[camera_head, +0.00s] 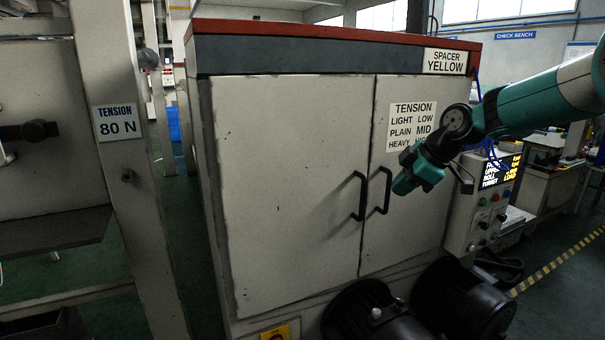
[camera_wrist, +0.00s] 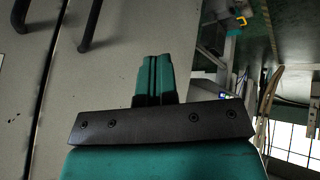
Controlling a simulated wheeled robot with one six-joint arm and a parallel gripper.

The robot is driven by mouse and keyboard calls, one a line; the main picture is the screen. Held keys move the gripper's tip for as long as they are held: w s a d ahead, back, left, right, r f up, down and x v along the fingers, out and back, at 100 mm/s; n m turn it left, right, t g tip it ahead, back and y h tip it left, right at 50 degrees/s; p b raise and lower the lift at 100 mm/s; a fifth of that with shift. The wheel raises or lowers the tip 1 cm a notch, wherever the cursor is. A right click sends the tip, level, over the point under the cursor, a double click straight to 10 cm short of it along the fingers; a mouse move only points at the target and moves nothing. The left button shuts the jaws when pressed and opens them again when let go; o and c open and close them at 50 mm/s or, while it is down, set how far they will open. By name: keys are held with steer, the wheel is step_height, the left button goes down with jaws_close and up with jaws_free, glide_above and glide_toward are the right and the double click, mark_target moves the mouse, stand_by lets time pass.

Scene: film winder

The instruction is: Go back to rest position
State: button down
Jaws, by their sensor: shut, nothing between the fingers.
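My gripper (camera_head: 404,186) is at the end of my teal and black arm, in front of the right door of a grey cabinet (camera_head: 280,150). In the head view it hangs to the right of the two dark door handles and points down and left. In the wrist view its two teal fingers (camera_wrist: 153,78) lie side by side, shut, with nothing between them. The cabinet's handles (camera_wrist: 90,25) show at the upper left of the wrist view, apart from the fingers. Both cabinet doors are closed.
Two black motors (camera_head: 465,300) stand low in front of the cabinet. A control panel (camera_head: 490,200) with a lit screen is right of the cabinet. A grey machine frame (camera_head: 125,190) with a "TENSION 80 N" sign stands at the left. Floor shows at the far right.

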steer(key=s+a+r+m+g+p, duration=0.1)
steer(key=s+a+r, duration=0.1)
steer(key=s+a, duration=0.3)
steer(key=s+a+r+m+p, duration=0.1)
steer(key=s+a+r+m, duration=0.15)
steer(key=s, duration=0.45)
steer(key=s+a+m+g+p, duration=0.1)
steer(key=s+m, duration=0.1)
steer(key=s, duration=1.1)
steer(key=s+a+m+g+h+p, duration=0.1)
steer(key=s+a+m+g, duration=0.1)
steer(key=s, duration=1.1)
steer(key=shift+f+m, duration=0.3)
steer(key=shift+m, duration=0.25)
